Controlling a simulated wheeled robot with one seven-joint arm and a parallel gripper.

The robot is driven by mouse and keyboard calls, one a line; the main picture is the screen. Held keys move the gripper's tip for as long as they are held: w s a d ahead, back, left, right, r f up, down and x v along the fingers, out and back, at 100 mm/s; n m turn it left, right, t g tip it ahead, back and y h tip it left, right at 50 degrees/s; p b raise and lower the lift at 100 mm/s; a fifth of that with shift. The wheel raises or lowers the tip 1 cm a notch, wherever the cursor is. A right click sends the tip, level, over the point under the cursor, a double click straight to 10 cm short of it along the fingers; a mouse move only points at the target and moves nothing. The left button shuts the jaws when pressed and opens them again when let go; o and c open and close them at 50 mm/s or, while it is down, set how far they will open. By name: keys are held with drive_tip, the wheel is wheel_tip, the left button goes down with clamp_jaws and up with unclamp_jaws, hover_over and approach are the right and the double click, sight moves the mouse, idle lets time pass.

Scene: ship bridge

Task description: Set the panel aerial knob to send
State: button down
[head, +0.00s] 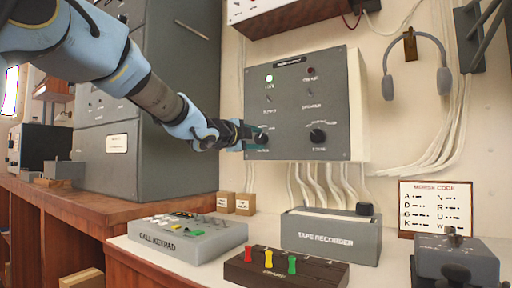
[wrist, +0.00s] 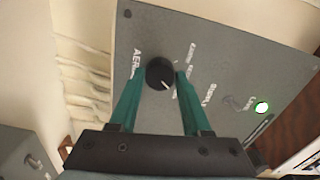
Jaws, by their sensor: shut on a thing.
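The grey control panel (head: 303,108) hangs on the wall. Its aerial knob (wrist: 159,72) is round and black, with "AERIAL" lettering beside it and smaller position lettering on another side, too blurred to read fully. A short white pointer line on the knob points to the lower right in the wrist view. My gripper (wrist: 159,78) has its green fingers on either side of the knob, shut on it. In the head view my gripper (head: 257,138) is at the panel's lower left and largely hides this knob.
A second black knob (head: 318,136) sits at the panel's lower right. A green lamp (head: 269,78) is lit; a dark red lamp (head: 311,70) is above a switch. A tape recorder (head: 332,234), call keypad (head: 180,237) and coloured lever box (head: 285,270) stand below.

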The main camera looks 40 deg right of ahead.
drive_tip(key=shift+m+b, duration=0.35)
drive_tip(key=shift+m, duration=0.25)
drive_tip(key=shift+c, duration=1.8)
unclamp_jaws()
drive_tip(key=v, duration=1)
drive_tip(key=shift+a, duration=0.35)
drive_tip(key=shift+s, duration=0.15)
